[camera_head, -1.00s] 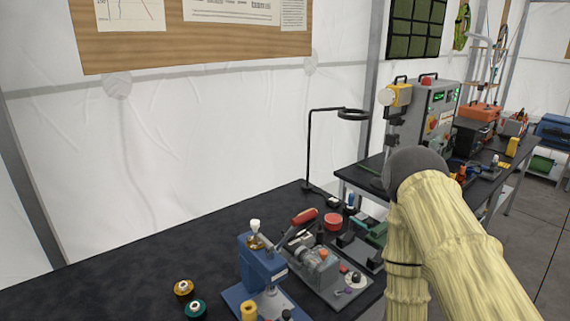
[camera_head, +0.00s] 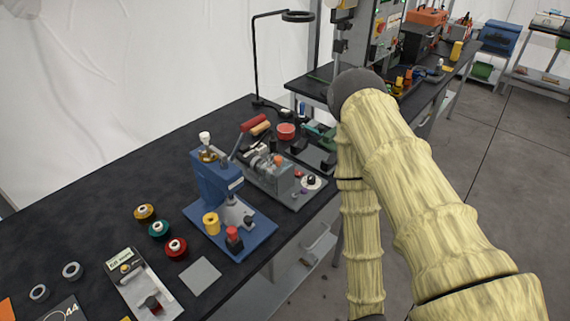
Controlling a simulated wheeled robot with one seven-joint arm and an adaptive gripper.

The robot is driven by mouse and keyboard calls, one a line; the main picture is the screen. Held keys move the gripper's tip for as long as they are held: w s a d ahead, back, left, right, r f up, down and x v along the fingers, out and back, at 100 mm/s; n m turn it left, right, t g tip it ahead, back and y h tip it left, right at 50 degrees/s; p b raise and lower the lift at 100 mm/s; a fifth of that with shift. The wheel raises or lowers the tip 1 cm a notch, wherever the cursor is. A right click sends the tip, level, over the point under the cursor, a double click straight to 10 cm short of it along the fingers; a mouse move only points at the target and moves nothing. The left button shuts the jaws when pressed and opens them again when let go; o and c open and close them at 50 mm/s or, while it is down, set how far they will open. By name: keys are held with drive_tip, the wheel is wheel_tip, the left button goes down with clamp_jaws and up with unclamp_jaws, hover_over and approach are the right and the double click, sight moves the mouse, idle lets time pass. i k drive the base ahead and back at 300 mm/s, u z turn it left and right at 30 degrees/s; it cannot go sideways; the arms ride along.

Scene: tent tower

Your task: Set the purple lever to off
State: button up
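A small grey machine (camera_head: 277,177) stands on the black workbench, with a red-handled lever (camera_head: 253,123) tilted up on its left side. A tiny purplish part (camera_head: 304,190) shows near its front right, beside a pale dial with a black knob (camera_head: 311,181). It may be the purple lever, but it is too small to tell its setting. My arm, in a pale yellow sleeve, fills the right of the view. My gripper is not in view.
A blue press (camera_head: 216,184) stands left of the grey machine. Several spools, including a red one (camera_head: 176,249), and a box with a switch (camera_head: 143,286) lie further left. A black lamp stand (camera_head: 256,60) rises behind. Floor is clear at right.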

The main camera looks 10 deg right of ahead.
sight(304, 191)
drive_tip(key=z, duration=0.05)
drive_tip(key=k, duration=0.5)
drive_tip(key=z, duration=1.75)
drive_tip(key=i, duration=0.85)
drive_tip(key=u, duration=1.85)
